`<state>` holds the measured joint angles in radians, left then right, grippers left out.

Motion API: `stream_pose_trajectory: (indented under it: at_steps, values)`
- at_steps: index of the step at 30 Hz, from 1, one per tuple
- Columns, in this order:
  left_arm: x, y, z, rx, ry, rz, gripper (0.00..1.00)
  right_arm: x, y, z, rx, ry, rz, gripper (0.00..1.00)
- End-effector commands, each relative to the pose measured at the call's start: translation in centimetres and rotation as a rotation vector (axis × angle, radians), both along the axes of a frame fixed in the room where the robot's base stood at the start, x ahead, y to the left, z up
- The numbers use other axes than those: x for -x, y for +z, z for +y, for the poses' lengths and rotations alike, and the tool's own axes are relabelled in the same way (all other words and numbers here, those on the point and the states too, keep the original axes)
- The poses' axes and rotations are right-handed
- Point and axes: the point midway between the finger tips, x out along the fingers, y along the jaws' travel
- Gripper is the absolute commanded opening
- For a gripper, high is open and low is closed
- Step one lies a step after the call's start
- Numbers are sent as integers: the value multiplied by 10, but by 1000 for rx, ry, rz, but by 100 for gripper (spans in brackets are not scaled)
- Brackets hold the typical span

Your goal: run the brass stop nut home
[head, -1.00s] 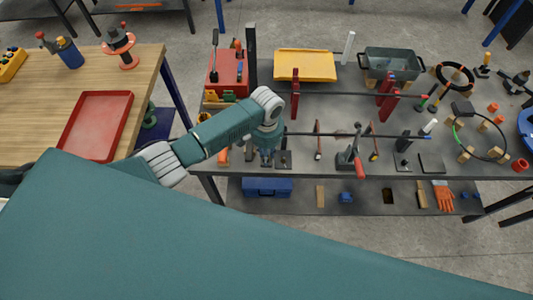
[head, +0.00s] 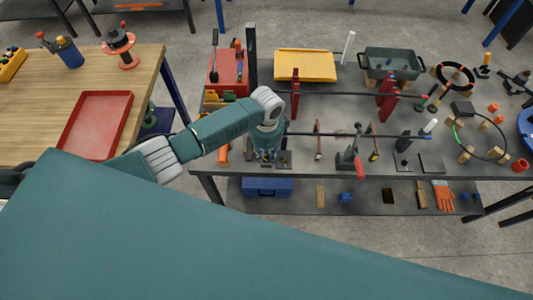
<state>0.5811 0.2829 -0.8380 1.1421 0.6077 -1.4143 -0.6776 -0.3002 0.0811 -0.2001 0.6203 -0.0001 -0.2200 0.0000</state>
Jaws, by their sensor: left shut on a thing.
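My left gripper (head: 267,156) is over the near left part of the grey workbench (head: 330,172), pointing down, at the left end of the near dark rod (head: 335,135). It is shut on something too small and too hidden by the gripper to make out. I cannot pick out the brass stop nut in this view. The rod runs to the right, past a grey clamp with a red handle (head: 359,168), to a dark stand (head: 404,142). My right gripper is not in view.
A far rod (head: 340,93) runs between red supports (head: 294,101). Behind are a yellow tray (head: 305,65), a grey bin (head: 391,63) and a red toolbox (head: 229,68). Small upright tools (head: 318,146) stand in front of the near rod. A lower shelf (head: 300,205) holds a blue box (head: 266,186).

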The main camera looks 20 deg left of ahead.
Motion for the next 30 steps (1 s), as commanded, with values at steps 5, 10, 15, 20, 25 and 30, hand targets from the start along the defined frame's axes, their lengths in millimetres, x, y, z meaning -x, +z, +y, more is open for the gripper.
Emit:
stream_pose_trajectory:
  at_steps: [5, 10, 15, 20, 25, 30]
  values:
    - [-3, 2, 0, 2, -169, -8, 0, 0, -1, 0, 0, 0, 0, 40]
    - [-4, 2, -1, 2, -330, -10, 0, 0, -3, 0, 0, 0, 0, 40]
    - [-4, 2, -1, 1, -492, -10, 0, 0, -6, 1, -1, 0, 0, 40]
    - [-3, 2, -1, 2, -644, -9, 0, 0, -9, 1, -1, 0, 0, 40]
    - [-3, 2, -2, 2, -806, -10, 0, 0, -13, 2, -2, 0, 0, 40]
    - [-3, 1, -1, 0, -967, -9, 0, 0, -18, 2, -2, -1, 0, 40]
